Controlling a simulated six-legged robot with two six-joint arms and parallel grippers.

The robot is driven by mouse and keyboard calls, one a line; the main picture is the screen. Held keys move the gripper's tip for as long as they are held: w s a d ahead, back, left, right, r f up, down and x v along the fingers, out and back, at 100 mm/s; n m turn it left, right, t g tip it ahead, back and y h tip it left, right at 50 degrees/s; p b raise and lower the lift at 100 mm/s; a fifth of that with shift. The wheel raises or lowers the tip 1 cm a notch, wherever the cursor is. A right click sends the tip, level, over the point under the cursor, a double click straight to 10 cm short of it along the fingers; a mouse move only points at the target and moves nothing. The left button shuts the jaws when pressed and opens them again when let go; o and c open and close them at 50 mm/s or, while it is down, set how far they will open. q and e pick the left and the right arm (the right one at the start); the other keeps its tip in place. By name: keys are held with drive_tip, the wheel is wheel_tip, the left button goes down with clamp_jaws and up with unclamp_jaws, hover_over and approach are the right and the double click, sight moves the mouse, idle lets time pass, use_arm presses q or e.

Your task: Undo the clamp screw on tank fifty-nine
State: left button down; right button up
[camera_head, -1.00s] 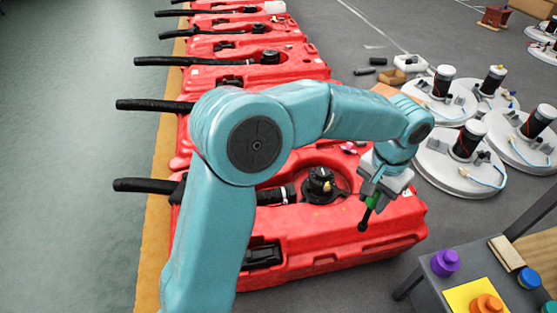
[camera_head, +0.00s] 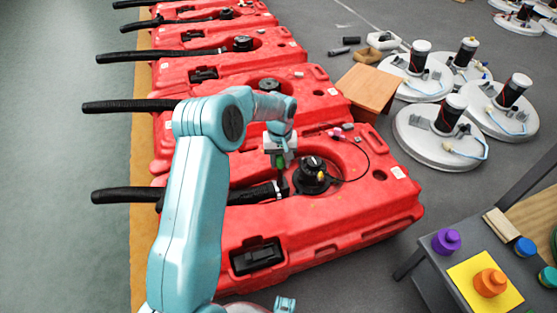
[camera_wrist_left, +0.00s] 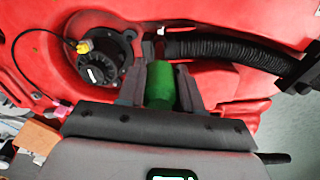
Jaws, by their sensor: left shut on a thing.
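The nearest red tank (camera_head: 330,235) has a black cap fitting (camera_head: 312,176) and a black ribbed hose (camera_head: 250,194) running left from it. A small pale clamp (camera_head: 277,190) sits on the hose end beside the fitting; its screw is too small to make out. No tank number is readable. My left gripper (camera_head: 281,158) is shut on a green-handled tool, whose handle (camera_wrist_left: 160,84) shows between the fingers in the wrist view. The gripper is over the hose end, just left of the fitting. The tool's tip is hidden, so contact with the clamp cannot be told.
More red tanks with black hoses stand in a row behind. A wooden box (camera_head: 367,90) and white round units (camera_head: 440,140) stand at the right. A table (camera_head: 440,285) with coloured knobs is at lower right. Green floor at left is clear.

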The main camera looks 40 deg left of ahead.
use_arm(q)
drive_tip(key=shift+f+b, duration=1.8)
drive_tip(key=shift+f, duration=0.75)
